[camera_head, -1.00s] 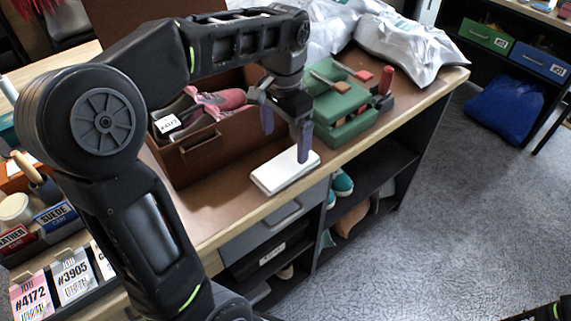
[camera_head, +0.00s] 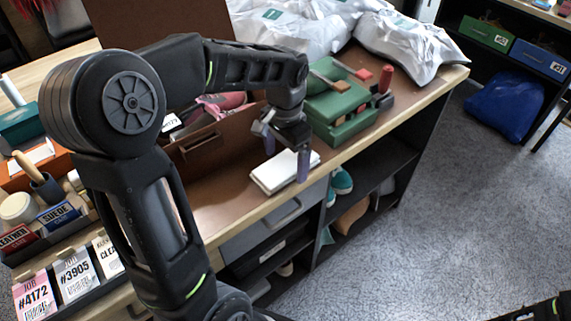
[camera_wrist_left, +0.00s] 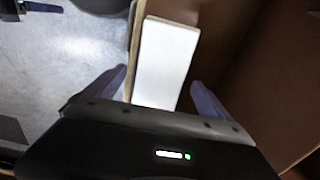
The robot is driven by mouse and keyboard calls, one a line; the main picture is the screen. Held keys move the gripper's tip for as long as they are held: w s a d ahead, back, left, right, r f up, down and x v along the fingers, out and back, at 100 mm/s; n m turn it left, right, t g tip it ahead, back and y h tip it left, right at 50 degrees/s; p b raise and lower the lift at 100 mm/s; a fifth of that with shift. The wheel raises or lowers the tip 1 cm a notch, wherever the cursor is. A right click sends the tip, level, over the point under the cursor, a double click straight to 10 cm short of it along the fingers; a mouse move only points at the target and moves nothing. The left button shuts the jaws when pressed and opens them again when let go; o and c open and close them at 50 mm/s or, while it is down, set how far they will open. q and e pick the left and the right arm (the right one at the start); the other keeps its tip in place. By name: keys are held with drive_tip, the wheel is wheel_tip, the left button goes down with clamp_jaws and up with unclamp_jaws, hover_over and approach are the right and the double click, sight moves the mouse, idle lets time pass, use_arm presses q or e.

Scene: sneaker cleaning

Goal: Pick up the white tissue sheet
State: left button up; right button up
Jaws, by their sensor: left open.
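The white tissue sheet shows as the top of a flat white rectangular stack (camera_head: 282,176) on the brown bench mat, near the bench's front edge. A single sheet cannot be told apart from the stack. My left gripper (camera_head: 286,157) is open and empty, fingers pointing down, just above the stack's far side. In the left wrist view the white stack (camera_wrist_left: 168,55) lies between and beyond the two spread fingers (camera_wrist_left: 160,80). Whether the fingertips touch it cannot be told. Part of what looks like my right gripper (camera_wrist_left: 42,7) shows at the wrist view's top left corner.
A brown box (camera_head: 205,145) holding pink shoes stands behind and left of the stack. A green case (camera_head: 340,112) with brushes is to its right. White bags (camera_head: 405,45) lie at the back. The bench's front edge (camera_head: 335,160) is close to the stack.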

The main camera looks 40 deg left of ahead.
use_arm(q)
drive_tip(key=shift+f, duration=0.15)
drive_tip(key=shift+c, duration=0.3)
drive_tip(key=c, duration=1.4)
